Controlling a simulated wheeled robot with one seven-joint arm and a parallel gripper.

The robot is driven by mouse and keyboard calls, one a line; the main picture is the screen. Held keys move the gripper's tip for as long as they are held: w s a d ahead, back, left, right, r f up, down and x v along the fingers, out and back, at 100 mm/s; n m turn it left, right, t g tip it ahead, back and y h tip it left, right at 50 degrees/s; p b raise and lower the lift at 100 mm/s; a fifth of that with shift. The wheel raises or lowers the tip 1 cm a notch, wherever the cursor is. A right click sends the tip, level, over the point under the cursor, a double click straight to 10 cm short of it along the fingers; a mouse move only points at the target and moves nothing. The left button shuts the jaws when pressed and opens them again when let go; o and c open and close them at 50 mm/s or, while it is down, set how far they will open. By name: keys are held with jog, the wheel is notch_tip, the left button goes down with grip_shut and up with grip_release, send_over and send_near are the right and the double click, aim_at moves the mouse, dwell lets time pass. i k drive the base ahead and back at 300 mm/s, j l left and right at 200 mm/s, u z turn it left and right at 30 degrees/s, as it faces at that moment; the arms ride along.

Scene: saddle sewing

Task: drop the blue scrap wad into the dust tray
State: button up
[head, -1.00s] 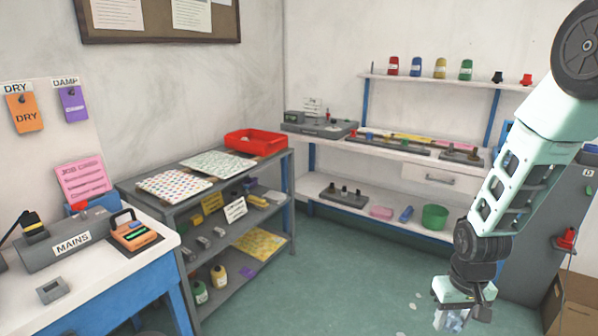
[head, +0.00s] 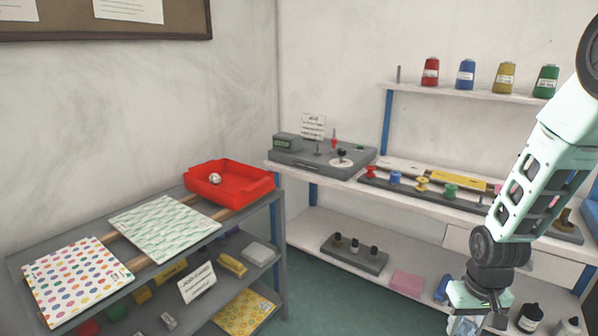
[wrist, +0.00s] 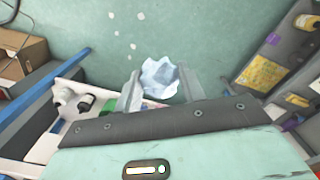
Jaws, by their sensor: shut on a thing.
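My gripper (head: 467,306) hangs low at the right of the head view, shut on a crumpled pale blue wad. The blue scrap wad (wrist: 160,78) shows clearly between the two fingers in the wrist view, with the floor beyond it. In the head view only a little of the wad shows at the bottom edge. A red open tray (head: 240,194), likely the dust tray, sits at the back end of the grey shelf unit's top. A small whitish ball (head: 214,178) lies in it. My gripper is well to the right of the tray and lower.
The grey shelf unit (head: 277,245) bears a dotted sheet (head: 75,280) and a green-patterned sheet (head: 164,228) left of the tray. A white bench (head: 400,193) with a grey device (head: 320,155) and spools stands behind. Bottles (head: 530,317) are close beside my gripper in the picture.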

aim_at(230, 188)
jog(key=i+l+u, duration=0.15)
jog(key=i+u, duration=0.3)
jog(key=i+l+u, duration=0.35)
jog(key=u, duration=0.15)
jog(key=i+l+u, duration=0.45)
jog(key=i+l, duration=0.05)
jog(key=l, duration=0.05)
